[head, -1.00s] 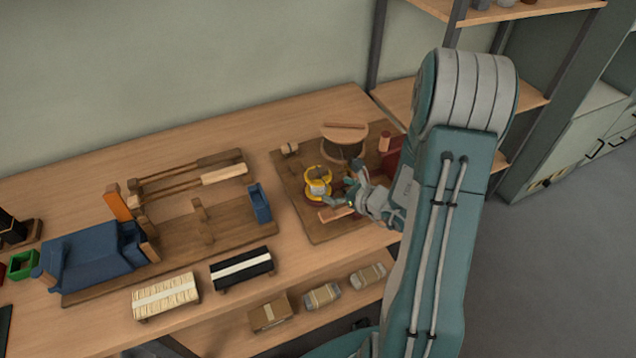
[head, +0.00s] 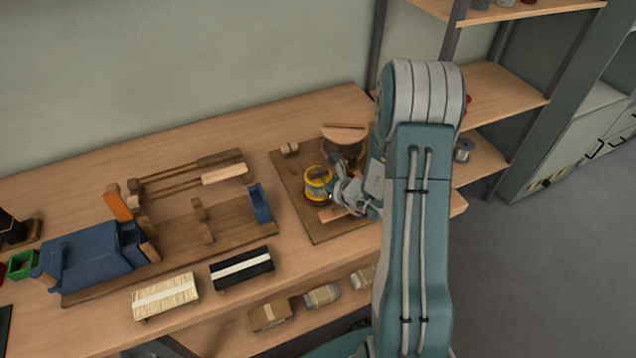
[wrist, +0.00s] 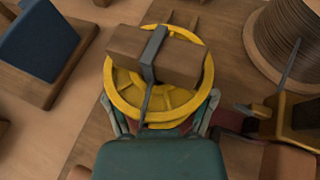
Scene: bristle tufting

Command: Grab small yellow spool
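The small yellow spool (head: 318,194) stands on the wooden board at the right of the bench. In the wrist view, its yellow rim (wrist: 118,88) and spokes lie in front of my gripper, with a brown block and a grey metal strap across its top. My gripper (head: 334,186) is at the spool's right side in the head view. In the wrist view, the fingers of my gripper (wrist: 160,112) are spread, one on each side of the spool's near edge. Their tips are partly hidden by the rim, and I cannot tell whether they touch it.
A large spool (head: 345,131) stands just behind, and its wound side fills the upper right of the wrist view (wrist: 300,40). A yellow-edged part (wrist: 292,112) is close to the right finger. A blue-ended jig (head: 259,203) and a black bristle bundle (head: 240,268) lie to the left.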

